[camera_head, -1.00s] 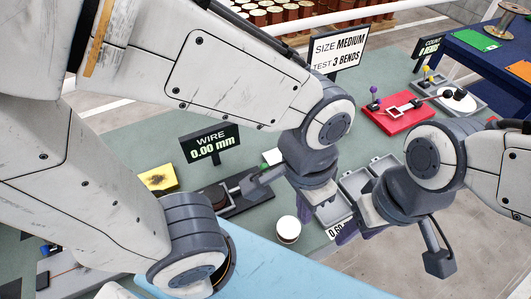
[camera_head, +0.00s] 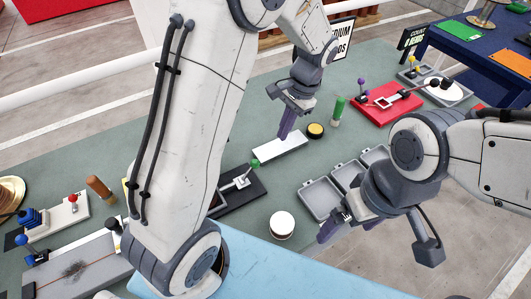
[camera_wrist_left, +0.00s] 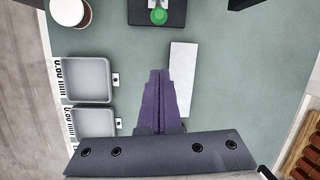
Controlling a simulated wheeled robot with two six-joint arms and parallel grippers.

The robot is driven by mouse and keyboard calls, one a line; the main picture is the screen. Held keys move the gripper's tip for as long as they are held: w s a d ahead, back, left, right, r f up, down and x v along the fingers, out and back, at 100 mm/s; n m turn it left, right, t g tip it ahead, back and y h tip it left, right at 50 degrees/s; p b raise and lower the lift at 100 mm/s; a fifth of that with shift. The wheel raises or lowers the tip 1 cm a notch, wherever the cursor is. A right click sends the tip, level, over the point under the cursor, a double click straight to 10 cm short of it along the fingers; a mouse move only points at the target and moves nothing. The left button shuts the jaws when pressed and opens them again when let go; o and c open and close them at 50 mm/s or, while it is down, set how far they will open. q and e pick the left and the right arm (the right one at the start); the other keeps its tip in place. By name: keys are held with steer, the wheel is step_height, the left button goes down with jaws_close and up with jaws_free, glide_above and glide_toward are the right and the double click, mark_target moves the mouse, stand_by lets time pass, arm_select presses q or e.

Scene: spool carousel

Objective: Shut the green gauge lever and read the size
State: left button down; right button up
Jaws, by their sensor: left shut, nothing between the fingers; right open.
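The gauge has a dark base (camera_head: 247,193) with a metal lever part on it. Its green lever knob (camera_head: 254,163) is at the far end of the base, and also shows at the top of the left wrist view (camera_wrist_left: 158,16). I cannot tell whether the lever is fully shut. My left gripper (camera_head: 285,136) is shut and empty, above the white plate beyond the gauge. Its purple fingers (camera_wrist_left: 160,78) touch each other, apart from the knob. My right gripper (camera_head: 338,226) is open and empty near the grey trays. The wire readout is hidden behind my left arm.
Grey trays (camera_head: 322,198) with size labels stand right of the gauge. A white-topped round container (camera_head: 282,225) is near the front. A white plate (camera_head: 280,148), a black-and-yellow round item (camera_head: 315,131) and a green peg (camera_head: 338,110) are beyond. A red device (camera_head: 391,103) sits farther right.

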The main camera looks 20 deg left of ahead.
mark_target(249, 171)
arm_select(q)
steer(key=shift+w+a+f, duration=0.15)
steer(key=shift+a, duration=0.05)
steer(key=shift+f, duration=0.1)
steer(key=p+x, duration=0.2)
steer(key=x, duration=0.7)
steer(key=shift+s+a+f, duration=0.2)
steer(key=shift+f, duration=0.15)
steer(key=shift+s+a+r+p, duration=0.2)
steer(key=shift+s+r+p, duration=0.2)
steer(key=shift+s+r, duration=0.1)
steer(key=shift+s+a+r+p, duration=0.25)
steer(key=shift+s+r+p, duration=0.15)
steer(key=shift+s, duration=0.05)
steer(key=shift+s+a+r, duration=0.2)
steer(key=shift+s, duration=0.2)
